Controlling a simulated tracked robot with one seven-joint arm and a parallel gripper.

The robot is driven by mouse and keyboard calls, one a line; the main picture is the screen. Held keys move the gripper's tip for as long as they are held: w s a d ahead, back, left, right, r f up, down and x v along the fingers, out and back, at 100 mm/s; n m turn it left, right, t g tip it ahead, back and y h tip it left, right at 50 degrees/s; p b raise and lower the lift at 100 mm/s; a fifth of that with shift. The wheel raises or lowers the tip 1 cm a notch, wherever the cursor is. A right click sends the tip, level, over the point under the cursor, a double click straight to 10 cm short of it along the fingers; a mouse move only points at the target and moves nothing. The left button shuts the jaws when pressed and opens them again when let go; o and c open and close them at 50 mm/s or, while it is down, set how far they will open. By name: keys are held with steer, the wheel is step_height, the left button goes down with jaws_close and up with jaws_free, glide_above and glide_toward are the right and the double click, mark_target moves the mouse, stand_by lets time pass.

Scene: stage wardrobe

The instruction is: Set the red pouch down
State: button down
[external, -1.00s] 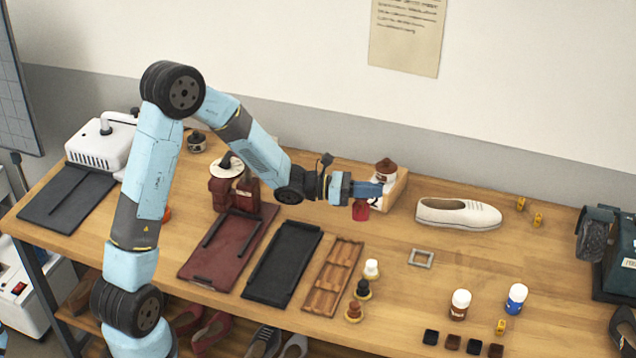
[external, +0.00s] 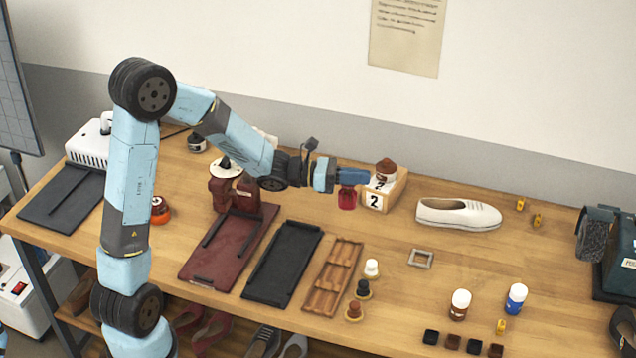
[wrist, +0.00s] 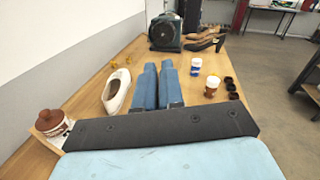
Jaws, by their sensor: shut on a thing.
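The red pouch (external: 347,199) hangs below the blue fingertips of my gripper (external: 354,178) in the external view. My gripper is shut on it and points to the right, roughly level. The pouch appears to be above the wooden table, just left of a wooden box (external: 399,191) labelled 2; the exact gap to the table is unclear. In the wrist view the two blue fingers (wrist: 157,67) lie close together, and the pouch is hidden.
A brown-lidded jar (external: 386,168) stands at the box. A white shoe (external: 458,215) lies to the right. A brown compartment tray (external: 333,278) and a black tray (external: 283,262) lie in front.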

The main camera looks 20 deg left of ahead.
step_height(320, 180, up, 14)
steer(key=w+a+n+t+y, duration=0.1)
steer(key=w+a+t, duration=0.15)
steer(key=a, duration=0.95)
steer(key=w+a+n+t+y, duration=0.15)
steer(key=w+a, duration=0.25)
steer(key=a, duration=0.8)
steer(key=w+a+n+t+y, duration=0.1)
steer(key=w+a+n+t, duration=0.15)
steer(key=a, duration=1.05)
steer(key=s+a+n+t+y, duration=0.2)
steer(key=s+a, duration=0.4)
steer(key=a, duration=0.6)
steer(key=s+a+n+t+y, duration=0.1)
steer(key=s+a+t+y, duration=0.15)
steer(key=s+a, duration=0.65)
steer(key=s+a+n+t+y, duration=0.2)
steer(key=s+a+y, duration=0.15)
steer(key=a, duration=1.05)
steer(key=shift+h, duration=0.35)
steer(key=shift+s+d+f, duration=0.1)
steer(key=shift+s+f, duration=0.1)
steer(key=shift+f, duration=5)
steer(key=shift+s+a+f, duration=0.1)
steer(key=shift+s+f, duration=0.05)
steer(key=shift+f, duration=5.1)
steer(key=shift+s+d+f, duration=0.1)
steer(key=shift+s+f, duration=0.1)
steer(key=shift+f, duration=5)
steer(key=shift+f, duration=0.1)
